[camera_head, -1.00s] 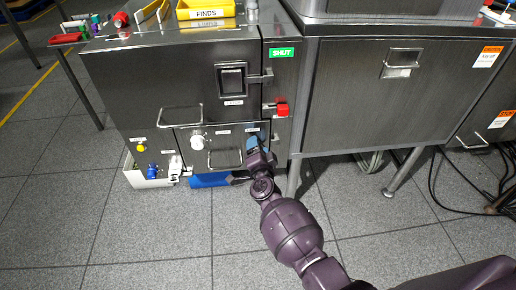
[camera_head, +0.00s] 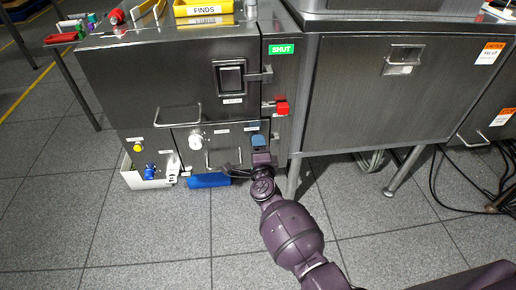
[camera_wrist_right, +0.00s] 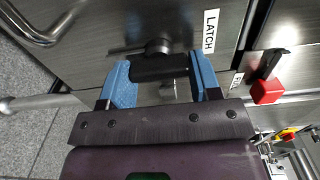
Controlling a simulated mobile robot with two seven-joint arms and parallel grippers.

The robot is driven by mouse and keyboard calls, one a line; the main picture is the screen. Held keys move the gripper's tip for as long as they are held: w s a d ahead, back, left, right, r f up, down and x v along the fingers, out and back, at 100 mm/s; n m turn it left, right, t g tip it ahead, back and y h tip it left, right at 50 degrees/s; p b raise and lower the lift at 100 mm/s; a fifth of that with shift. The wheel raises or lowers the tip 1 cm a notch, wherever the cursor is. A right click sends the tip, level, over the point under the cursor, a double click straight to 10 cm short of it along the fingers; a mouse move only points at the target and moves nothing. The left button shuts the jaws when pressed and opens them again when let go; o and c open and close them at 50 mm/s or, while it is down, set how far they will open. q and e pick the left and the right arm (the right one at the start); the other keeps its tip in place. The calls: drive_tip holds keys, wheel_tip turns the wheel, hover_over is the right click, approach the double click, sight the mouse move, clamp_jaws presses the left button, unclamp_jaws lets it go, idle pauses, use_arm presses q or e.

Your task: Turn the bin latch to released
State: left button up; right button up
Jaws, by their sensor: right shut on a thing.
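The bin latch (camera_wrist_right: 160,67) is a black bar on a round hub on the steel cabinet front, beside a label reading LATCH in the right wrist view. My right gripper (camera_wrist_right: 162,72) has its blue fingers on both sides of the bar and is shut on it. In the head view the right gripper (camera_head: 258,141) is at the lower right of the cabinet front and hides the latch. The latch's released mark cannot be made out. My left gripper is not in view.
A red handle (camera_head: 282,108) sits above and right of the gripper, under a green SHUT sign (camera_head: 281,49). A wire handle (camera_head: 209,152) and white knob (camera_head: 195,140) are to the left. A blue object (camera_head: 208,180) shows at the cabinet's foot. The floor in front is clear.

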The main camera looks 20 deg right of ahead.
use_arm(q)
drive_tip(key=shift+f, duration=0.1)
use_arm(e)
drive_tip(key=o, duration=0.6)
drive_tip(key=shift+o, duration=0.2)
use_arm(q)
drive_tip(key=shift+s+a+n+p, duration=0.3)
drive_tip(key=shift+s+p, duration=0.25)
drive_tip(key=shift+p, duration=0.45)
use_arm(e)
drive_tip(key=v, duration=1.1)
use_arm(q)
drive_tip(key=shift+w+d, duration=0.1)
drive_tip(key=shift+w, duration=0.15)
use_arm(e)
drive_tip(key=shift+w, duration=0.1)
